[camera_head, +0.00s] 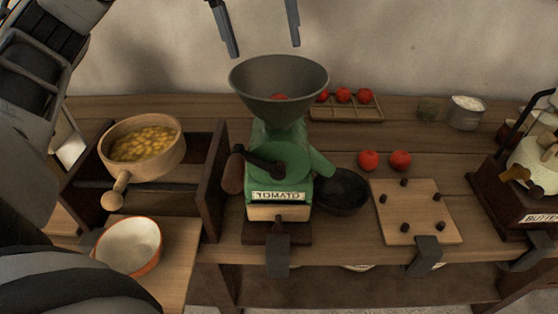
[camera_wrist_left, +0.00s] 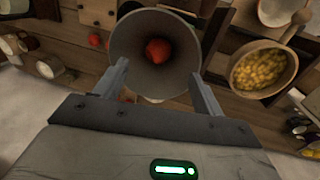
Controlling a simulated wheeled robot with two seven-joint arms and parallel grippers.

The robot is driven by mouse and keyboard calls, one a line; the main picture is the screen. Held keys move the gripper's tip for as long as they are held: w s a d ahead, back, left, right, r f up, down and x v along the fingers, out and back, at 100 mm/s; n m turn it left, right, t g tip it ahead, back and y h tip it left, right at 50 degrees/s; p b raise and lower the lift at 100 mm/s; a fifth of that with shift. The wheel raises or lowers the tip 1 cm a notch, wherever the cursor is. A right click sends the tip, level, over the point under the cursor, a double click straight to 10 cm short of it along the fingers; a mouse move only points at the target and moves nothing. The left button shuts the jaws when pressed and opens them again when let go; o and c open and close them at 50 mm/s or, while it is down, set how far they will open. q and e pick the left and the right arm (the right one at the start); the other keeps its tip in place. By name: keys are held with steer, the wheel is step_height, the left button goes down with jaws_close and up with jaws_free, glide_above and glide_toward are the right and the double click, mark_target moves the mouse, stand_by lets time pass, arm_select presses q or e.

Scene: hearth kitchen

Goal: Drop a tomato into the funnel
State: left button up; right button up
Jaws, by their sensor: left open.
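The dark grey funnel (camera_head: 250,77) sits on top of the green tomato mill (camera_head: 277,160) on the bench. One red tomato (camera_head: 279,97) lies inside the funnel; it also shows in the left wrist view (camera_wrist_left: 157,50). My left gripper (camera_head: 265,50) is open and empty above and behind the funnel, its two fingers pointing down and apart. In the left wrist view its fingers (camera_wrist_left: 160,75) stand either side of the funnel mouth. Several tomatoes (camera_head: 343,95) sit in a wooden tray (camera_head: 345,114) behind the mill. Two tomatoes (camera_head: 369,160) (camera_head: 400,160) lie on the bench to its right. My right gripper is not visible.
A black bowl (camera_head: 342,190) stands right of the mill, beside a pegged board (camera_head: 415,212). A wooden pan of yellow food (camera_head: 142,147) and a white bowl (camera_head: 129,245) stand at left. Jars (camera_head: 466,112) and another machine (camera_head: 520,195) are at right.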

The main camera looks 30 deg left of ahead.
arm_select(q)
step_height(320, 180, up, 12)
steer(key=s+a+p, duration=0.1)
steer(key=a+p, duration=0.1)
steer(key=p, duration=0.3)
steer(key=shift+s, duration=0.15)
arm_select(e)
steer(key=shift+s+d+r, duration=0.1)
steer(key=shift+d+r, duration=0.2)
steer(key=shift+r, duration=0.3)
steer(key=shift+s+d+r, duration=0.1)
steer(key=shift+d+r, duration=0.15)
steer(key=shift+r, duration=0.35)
arm_select(q)
steer(key=shift+f, duration=0.15)
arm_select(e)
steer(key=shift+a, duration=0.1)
